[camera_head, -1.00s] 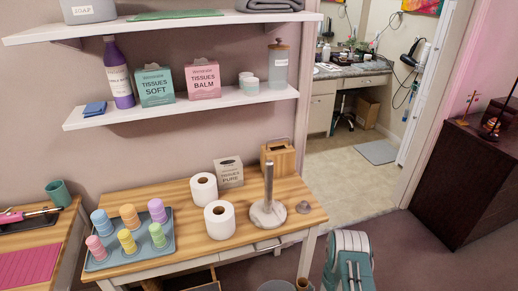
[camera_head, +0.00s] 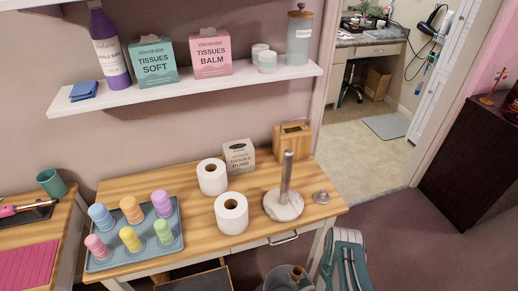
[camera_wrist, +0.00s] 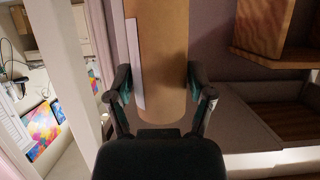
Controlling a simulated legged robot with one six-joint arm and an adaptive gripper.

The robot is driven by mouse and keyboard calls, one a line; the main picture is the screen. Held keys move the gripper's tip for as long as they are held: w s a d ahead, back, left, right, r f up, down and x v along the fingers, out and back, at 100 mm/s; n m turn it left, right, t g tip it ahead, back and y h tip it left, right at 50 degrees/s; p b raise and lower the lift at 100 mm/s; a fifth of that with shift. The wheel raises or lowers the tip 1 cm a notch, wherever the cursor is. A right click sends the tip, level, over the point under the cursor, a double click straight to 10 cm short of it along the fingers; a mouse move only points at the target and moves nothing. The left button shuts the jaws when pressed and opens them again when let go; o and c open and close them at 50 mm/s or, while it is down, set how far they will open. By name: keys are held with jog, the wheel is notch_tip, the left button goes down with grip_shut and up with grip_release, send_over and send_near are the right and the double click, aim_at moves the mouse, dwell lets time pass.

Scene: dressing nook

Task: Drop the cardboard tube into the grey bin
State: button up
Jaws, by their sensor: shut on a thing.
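In the wrist view my gripper (camera_wrist: 158,95) is shut on the brown cardboard tube (camera_wrist: 168,45), with a finger on each side of it. A pale strip runs along the tube's left side. The grey bin (camera_head: 271,281) stands on the floor in front of the table's right end, cut off by the lower edge of the head view. A small brown shape shows at the bin's rim in the head view; I cannot tell if it is the tube's end. I do not make out the bin in the wrist view.
The wooden table (camera_head: 240,255) holds toilet rolls (camera_head: 231,214), a paper towel stand (camera_head: 285,190) and a blue tray (camera_head: 174,250) of colored cups. An open drawer (camera_head: 200,283) juts out below.

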jog(key=shift+w+a+f, duration=0.1)
jog(key=shift+w, duration=0.15)
jog(key=shift+f, duration=3)
jog(key=o, duration=1)
jog(key=shift+d, duration=0.2)
jog(key=shift+o, duration=0.2)
